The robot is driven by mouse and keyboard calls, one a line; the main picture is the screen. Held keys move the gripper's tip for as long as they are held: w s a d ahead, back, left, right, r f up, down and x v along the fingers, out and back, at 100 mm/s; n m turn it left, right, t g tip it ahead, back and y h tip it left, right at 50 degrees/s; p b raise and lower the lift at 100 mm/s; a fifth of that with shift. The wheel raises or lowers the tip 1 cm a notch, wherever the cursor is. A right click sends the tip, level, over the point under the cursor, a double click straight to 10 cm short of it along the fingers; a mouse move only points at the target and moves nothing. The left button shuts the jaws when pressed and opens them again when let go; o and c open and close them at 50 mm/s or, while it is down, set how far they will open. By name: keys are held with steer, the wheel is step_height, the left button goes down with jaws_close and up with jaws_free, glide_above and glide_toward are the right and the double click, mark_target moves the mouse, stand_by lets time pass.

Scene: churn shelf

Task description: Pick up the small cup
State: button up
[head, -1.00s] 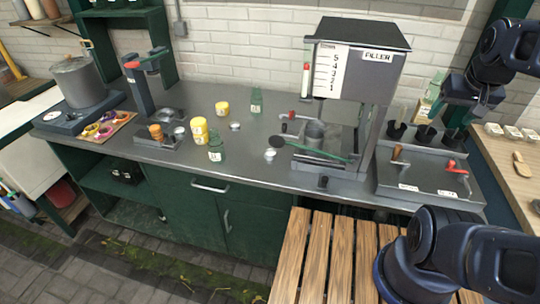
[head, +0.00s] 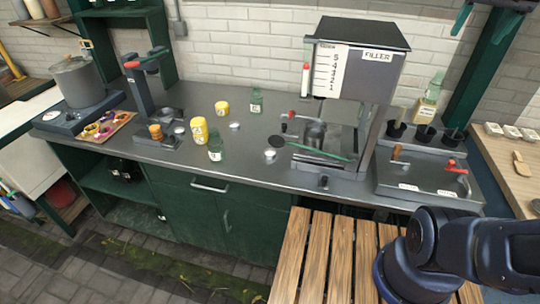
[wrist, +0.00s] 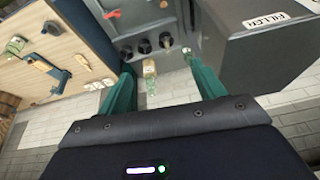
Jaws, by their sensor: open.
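Three small dark cups stand in a row at the back of the grey rack unit: a left one (head: 397,129), a middle one (head: 425,133) and a right one (head: 453,137). Their dark round tops also show in the wrist view (wrist: 145,46). A grey cup (head: 315,130) stands under the filler. I cannot tell which is the small cup. My gripper (wrist: 163,76) is open and empty, with its green fingers wide apart, pointing toward the rack area from above. In the head view it is mostly out of frame.
A labelled bottle (head: 430,100) stands behind the dark cups and appears between my fingers in the wrist view (wrist: 150,75). The big filler (head: 360,62) stands left of the rack.

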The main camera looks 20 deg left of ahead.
steer(key=w+a+r+m+g, duration=0.2)
steer(key=w+a+r+m, duration=0.1)
steer(key=w+a, duration=0.55)
steer(key=m+h, duration=0.4)
steer(key=m, duration=0.3)
glide_above(271, 154)
steer(key=s+a, duration=0.2)
steer(key=a, duration=0.1)
steer(key=f, duration=4.7)
steer(key=shift+w+d+f, duration=0.1)
steer(key=shift+w+f, duration=0.1)
steer(key=shift+f, duration=0.05)
steer(key=shift+x, duration=3.1)
